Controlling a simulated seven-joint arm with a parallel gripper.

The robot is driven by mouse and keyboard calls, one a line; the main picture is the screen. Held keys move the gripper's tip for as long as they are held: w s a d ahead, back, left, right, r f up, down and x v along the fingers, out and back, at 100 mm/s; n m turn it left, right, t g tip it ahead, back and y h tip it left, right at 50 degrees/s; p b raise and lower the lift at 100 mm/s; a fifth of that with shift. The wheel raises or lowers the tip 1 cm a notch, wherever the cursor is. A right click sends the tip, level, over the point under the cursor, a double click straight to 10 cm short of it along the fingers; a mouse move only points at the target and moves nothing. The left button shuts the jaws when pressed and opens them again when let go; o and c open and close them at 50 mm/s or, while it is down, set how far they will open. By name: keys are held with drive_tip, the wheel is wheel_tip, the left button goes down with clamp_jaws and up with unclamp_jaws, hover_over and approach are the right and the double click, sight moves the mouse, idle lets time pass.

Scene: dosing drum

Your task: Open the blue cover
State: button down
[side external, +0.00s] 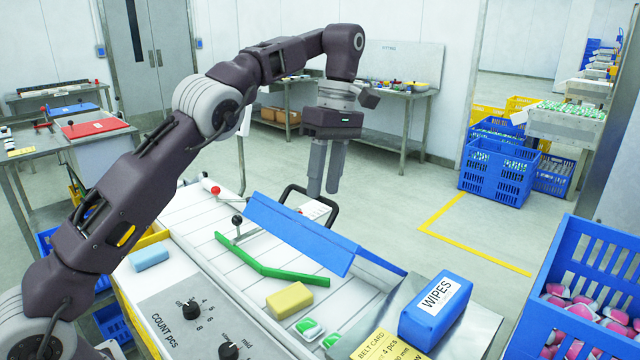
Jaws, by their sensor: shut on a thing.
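The blue cover (300,236) is a long angled panel along the far side of the white slatted belt (205,222). It slopes, and its right end reaches down near a metal plate. My gripper (324,194) points straight down behind the cover, with its two grey fingers close together. The fingertips are at a black loop handle (292,188) beyond the cover, and the gripper appears shut on it. The exact contact is too small to see, and I cannot tell how the handle joins the cover.
A green bent guide (270,272), a yellow block (289,300) and green-white packs (309,328) lie on the belt. A blue wipes box (435,310) stands at the right on a metal plate (478,322). A black-knobbed lever (237,221) rises left of the cover. Blue crates stand right.

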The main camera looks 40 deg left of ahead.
drive_tip(key=shift+w+f, duration=0.45)
drive_tip(key=c, duration=1.5)
unclamp_jaws()
drive_tip(key=shift+w, duration=0.1)
